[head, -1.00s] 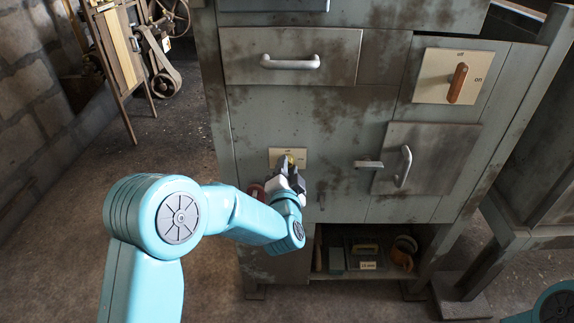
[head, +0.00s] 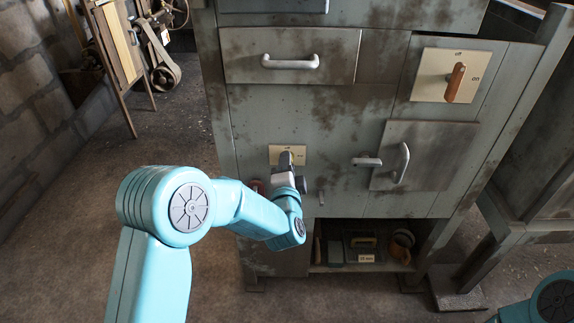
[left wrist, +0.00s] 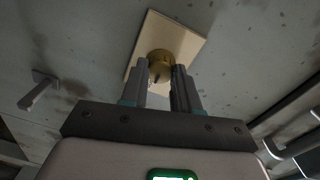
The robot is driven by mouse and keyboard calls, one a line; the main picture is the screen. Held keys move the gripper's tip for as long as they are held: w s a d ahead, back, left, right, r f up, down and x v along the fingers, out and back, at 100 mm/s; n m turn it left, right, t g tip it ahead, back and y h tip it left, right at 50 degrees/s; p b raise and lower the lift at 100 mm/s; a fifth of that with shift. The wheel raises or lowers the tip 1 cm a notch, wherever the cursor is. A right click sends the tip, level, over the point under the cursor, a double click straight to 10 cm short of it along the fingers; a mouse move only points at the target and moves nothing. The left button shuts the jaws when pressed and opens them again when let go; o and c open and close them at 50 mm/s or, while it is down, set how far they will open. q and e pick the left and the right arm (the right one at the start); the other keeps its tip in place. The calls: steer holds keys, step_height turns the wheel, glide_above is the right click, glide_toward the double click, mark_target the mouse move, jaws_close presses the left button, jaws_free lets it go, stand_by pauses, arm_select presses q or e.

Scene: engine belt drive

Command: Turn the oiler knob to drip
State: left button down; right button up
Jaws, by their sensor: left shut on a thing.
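The oiler knob (left wrist: 160,65) is a round brass knob on a cream plate (left wrist: 184,40) in the left wrist view. In the head view the cream plate (head: 299,152) is on the lower left of the cabinet front, and my gripper mostly hides the knob there. My left gripper (left wrist: 161,76) is shut on the knob, one finger on each side of it. It also shows in the head view (head: 286,162), pointing at the plate. The plate's lettering is too small to read. My right gripper is out of view.
The grey cabinet has a drawer handle (head: 290,62) above, an orange-handled switch (head: 455,83) on a cream plate at upper right, and a door handle (head: 402,163). A grey lever (head: 367,162) juts out beside the door. An open shelf (head: 362,268) below holds several items.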

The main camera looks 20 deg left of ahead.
arm_select(q)
steer(key=c, duration=0.8)
jaws_free()
steer(key=shift+s, duration=0.1)
steer(key=v, duration=1.6)
steer(key=shift+d, duration=0.15)
